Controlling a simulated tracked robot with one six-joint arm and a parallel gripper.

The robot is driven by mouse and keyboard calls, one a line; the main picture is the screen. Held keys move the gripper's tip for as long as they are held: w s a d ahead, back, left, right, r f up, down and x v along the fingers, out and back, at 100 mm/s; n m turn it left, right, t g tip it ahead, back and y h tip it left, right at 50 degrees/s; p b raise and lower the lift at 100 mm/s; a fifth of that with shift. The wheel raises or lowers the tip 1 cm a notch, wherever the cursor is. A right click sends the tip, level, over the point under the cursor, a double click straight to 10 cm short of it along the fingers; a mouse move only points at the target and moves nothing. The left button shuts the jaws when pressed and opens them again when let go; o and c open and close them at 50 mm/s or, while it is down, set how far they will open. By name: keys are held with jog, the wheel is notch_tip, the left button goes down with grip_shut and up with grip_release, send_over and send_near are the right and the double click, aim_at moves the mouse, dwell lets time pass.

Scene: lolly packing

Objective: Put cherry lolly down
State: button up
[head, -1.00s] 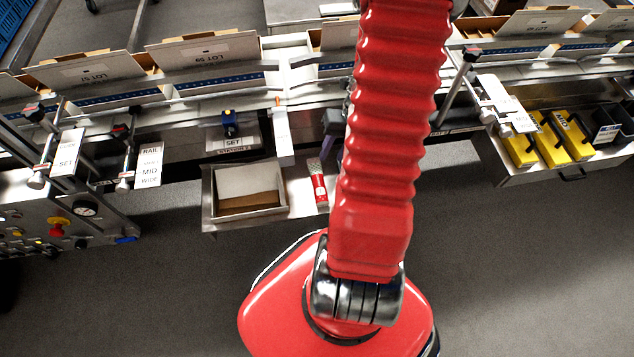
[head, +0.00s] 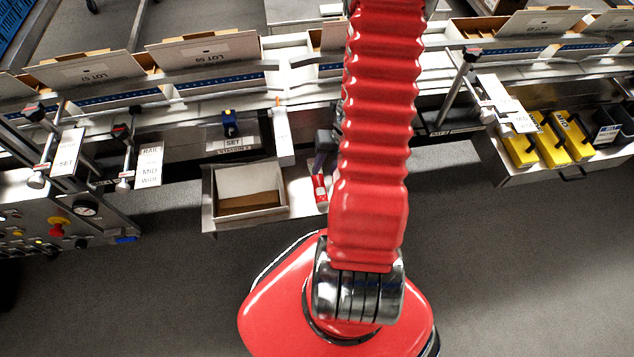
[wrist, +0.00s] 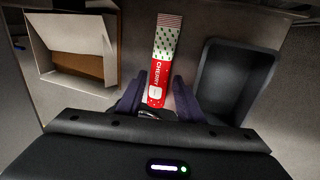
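The cherry lolly (wrist: 157,80) is in a red wrapper with a white, green-dotted and striped far end. In the wrist view it lies between the two dark purple fingers of my gripper (wrist: 160,78), pointing away from me. The fingers are on either side of it and look spread, with a narrow gap at the right finger. In the head view the red end of the lolly (head: 320,190) shows on the metal shelf, right of the open box. My gripper (head: 322,162) is over its far part and hides it there.
An open white carton (head: 248,199) with a brown bottom stands left of the lolly; it also shows in the wrist view (wrist: 70,88). An empty dark grey bin (wrist: 237,80) is close on the right. The conveyor rail with cartons (head: 95,72) runs behind.

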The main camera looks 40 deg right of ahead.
aim_at(320, 179)
jog(key=shift+a+f, duration=0.1)
jog(key=shift+f, duration=0.25)
jog(key=shift+f, duration=0.1)
jog(key=shift+x, duration=2.5)
jog(key=shift+c, duration=0.5)
jog(key=c, duration=0.7)
jog(key=shift+r, duration=5)
